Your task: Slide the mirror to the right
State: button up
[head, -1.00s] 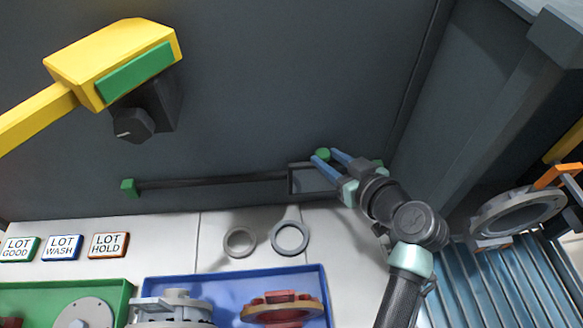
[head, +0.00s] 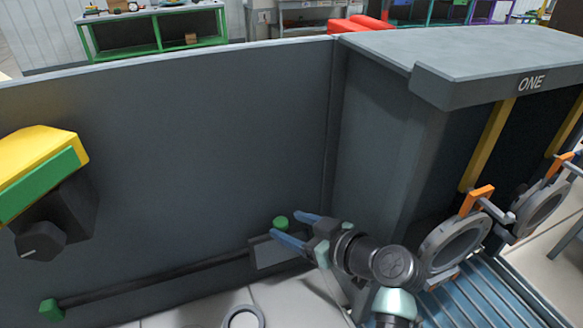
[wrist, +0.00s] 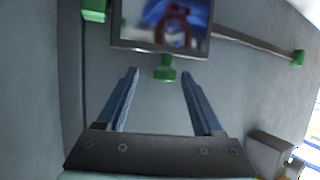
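The mirror (head: 277,252) is a dark-framed rectangle on a dark rail (head: 150,278) along the grey wall panel, near the rail's right end in the head view. A green knob (head: 281,223) stands on the mirror's edge. In the wrist view the mirror (wrist: 175,15) shows a blurred reflection, with its knob (wrist: 165,72) below the frame. My gripper (head: 287,226) is open, its two blue fingers pointing at the knob. In the wrist view the knob sits between the fingertips (wrist: 160,71), with a gap on each side. The fingers hide part of the mirror and the rail's right end in the head view.
A green end block (head: 51,309) marks the rail's left end. In the wrist view another green block (wrist: 95,10) is close beside the mirror. A yellow-green box with a black knob (head: 40,240) is at left. A grey housing marked ONE (head: 530,83) and hanging rings (head: 455,245) are right.

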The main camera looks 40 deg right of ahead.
jog(key=shift+a, duration=0.1)
jog(key=shift+w+r, duration=0.1)
jog(key=shift+r, duration=0.1)
notch_tip(320, 180, up, 10)
jog(key=shift+f, duration=0.2)
dwell(0.6)
